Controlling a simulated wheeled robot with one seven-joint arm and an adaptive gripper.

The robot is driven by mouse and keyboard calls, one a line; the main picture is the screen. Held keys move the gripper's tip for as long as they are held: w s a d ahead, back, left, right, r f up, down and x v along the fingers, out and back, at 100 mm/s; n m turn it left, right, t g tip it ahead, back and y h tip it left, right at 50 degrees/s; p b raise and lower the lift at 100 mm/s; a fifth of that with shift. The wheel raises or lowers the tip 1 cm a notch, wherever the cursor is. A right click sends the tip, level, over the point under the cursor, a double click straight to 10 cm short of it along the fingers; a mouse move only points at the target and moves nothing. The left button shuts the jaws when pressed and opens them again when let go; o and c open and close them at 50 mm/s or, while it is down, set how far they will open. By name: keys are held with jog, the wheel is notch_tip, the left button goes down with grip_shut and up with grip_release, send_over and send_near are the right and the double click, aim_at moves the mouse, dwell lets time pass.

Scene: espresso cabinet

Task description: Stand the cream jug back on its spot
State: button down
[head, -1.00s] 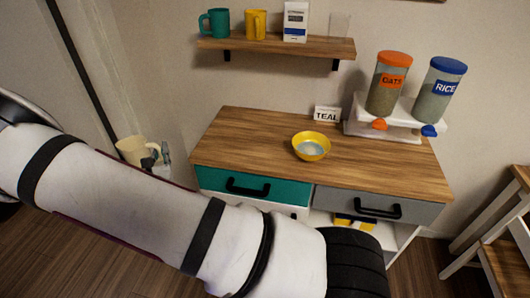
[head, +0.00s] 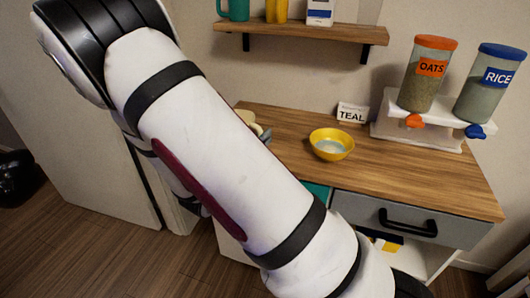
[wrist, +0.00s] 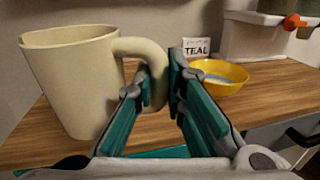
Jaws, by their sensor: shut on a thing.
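The cream jug (wrist: 75,80) is large at the left of the wrist view, upright or nearly so. My gripper (wrist: 160,84) is shut on its handle, with the jug's body to the left of the fingers. In the head view only a small part of the jug (head: 246,117) shows past my arm, by the left end of the wooden counter (head: 400,165). I cannot tell whether the jug's base touches the counter or hangs just above it.
A yellow bowl (head: 331,144) and a TEAL sign (head: 352,112) stand right of the jug. OATS (head: 428,75) and RICE (head: 490,85) dispensers stand on a white stand at the right. A shelf (head: 300,30) hangs above. The counter's front middle is clear.

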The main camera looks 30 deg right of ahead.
jog(key=s+d+f+m+g+h+b, duration=0.1)
jog(key=s+d+f+m+g+b, duration=0.35)
jog(key=s+g+b, duration=0.25)
jog(key=w+d, duration=0.1)
jog(key=w, duration=0.4)
jog(key=w+d+f+b, duration=0.1)
jog(key=w+d, duration=0.1)
jog(key=w, duration=0.3)
jog(key=w+d+b, duration=0.1)
jog(key=w+d, duration=0.1)
jog(key=w, duration=0.3)
jog(key=shift+w+f, duration=0.1)
jog(key=shift+f, duration=0.3)
jog(key=shift+f+b, duration=0.5)
jog(key=shift+f, duration=1.25)
jog(key=shift+f+n, duration=0.1)
jog(key=shift+n, duration=0.15)
jog(key=c, duration=1.6)
grip_release()
jog(key=shift+f, duration=0.1)
jog(key=shift+c, duration=0.2)
